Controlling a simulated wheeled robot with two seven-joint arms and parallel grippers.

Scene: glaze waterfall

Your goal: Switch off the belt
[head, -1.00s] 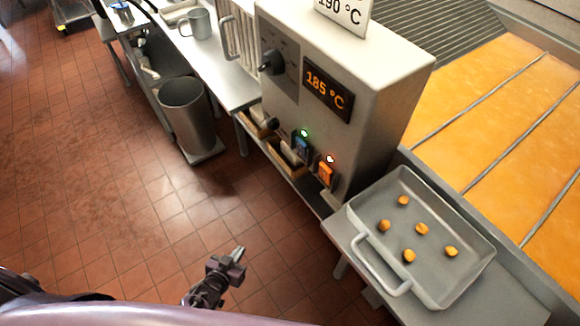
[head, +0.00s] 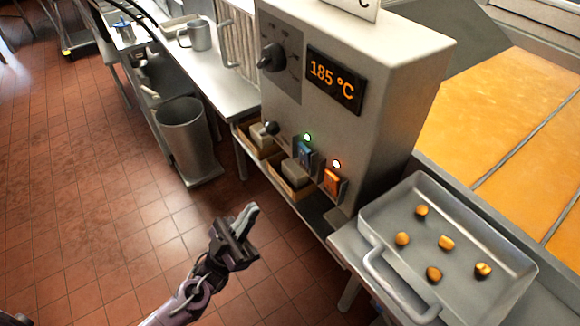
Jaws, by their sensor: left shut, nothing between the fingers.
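A grey control cabinet (head: 385,110) stands at the centre right. Low on its front are a blue switch (head: 304,153) with a green lamp (head: 307,137) lit above it and an orange switch (head: 332,182) with a pale reddish lamp (head: 337,163) lit above it. No label tells which one belongs to the belt. Part of an orange-coated surface (head: 490,120) shows behind the cabinet. My left gripper (head: 249,213) is shut and empty, apart from the switches, to their lower left over the floor. My right gripper is out of view.
The cabinet also bears a large black dial (head: 271,57), a display (head: 335,80) reading 185 °C and a small black knob (head: 271,128). A tray (head: 378,225) with several round pieces sits at right. A bin (head: 184,140) stands left. Floor between is clear.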

